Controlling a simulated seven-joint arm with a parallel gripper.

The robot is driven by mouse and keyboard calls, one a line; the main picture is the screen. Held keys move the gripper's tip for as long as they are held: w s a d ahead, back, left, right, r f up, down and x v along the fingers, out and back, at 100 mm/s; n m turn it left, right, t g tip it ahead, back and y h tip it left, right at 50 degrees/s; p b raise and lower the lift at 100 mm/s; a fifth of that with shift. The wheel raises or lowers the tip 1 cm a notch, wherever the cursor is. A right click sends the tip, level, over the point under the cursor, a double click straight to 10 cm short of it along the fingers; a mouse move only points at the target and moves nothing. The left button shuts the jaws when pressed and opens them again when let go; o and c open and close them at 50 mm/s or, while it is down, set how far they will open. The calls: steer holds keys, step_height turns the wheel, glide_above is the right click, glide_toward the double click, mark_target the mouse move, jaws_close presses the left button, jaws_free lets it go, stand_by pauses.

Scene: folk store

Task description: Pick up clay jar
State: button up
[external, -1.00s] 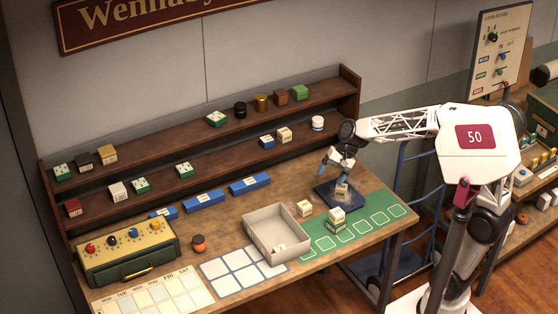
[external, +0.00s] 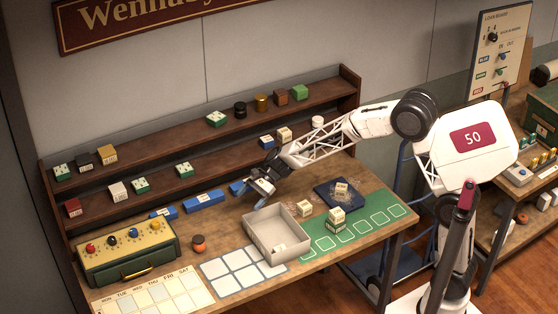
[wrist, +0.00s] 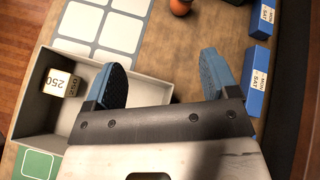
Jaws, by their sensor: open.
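The clay jar (external: 198,244) is small, round and orange-brown with a dark top. It stands on the workbench between the green drawer box and the grey tray. In the wrist view the jar (wrist: 180,7) is cut off by the top edge, ahead of the fingers and roughly midway between them. My gripper (external: 259,191) is open and empty above the bench behind the tray, to the right of the jar. In the wrist view my gripper (wrist: 161,68) shows two blue fingers spread wide with bare bench between them.
The grey open tray (external: 252,234) holds a small cream block (wrist: 56,82) and stands close to my gripper. Blue boxes (external: 204,201) lie along the shelf's foot. A dark blue pad (external: 327,193) and a green mat (external: 398,211) are on the right. Bench around the jar is clear.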

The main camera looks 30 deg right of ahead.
mark_target(200, 237)
steer(key=w+a+f+m, duration=0.1)
steer(key=a+f, duration=0.2)
steer(key=a, duration=0.2)
steer(key=a+f+m+y, duration=0.1)
steer(key=a+f, duration=0.2)
steer(key=a, duration=0.1)
steer(key=w+a+f+m+y, duration=0.1)
steer(key=a+f+m, duration=0.1)
steer(key=a, duration=0.3)
steer(key=shift+w+a+f, duration=0.35)
steer(key=shift+f, duration=0.3)
steer(key=shift+x, duration=1.25)
steer(key=shift+x, duration=2.6)
steer(key=shift+c, duration=0.3)
steer(key=c, duration=1)
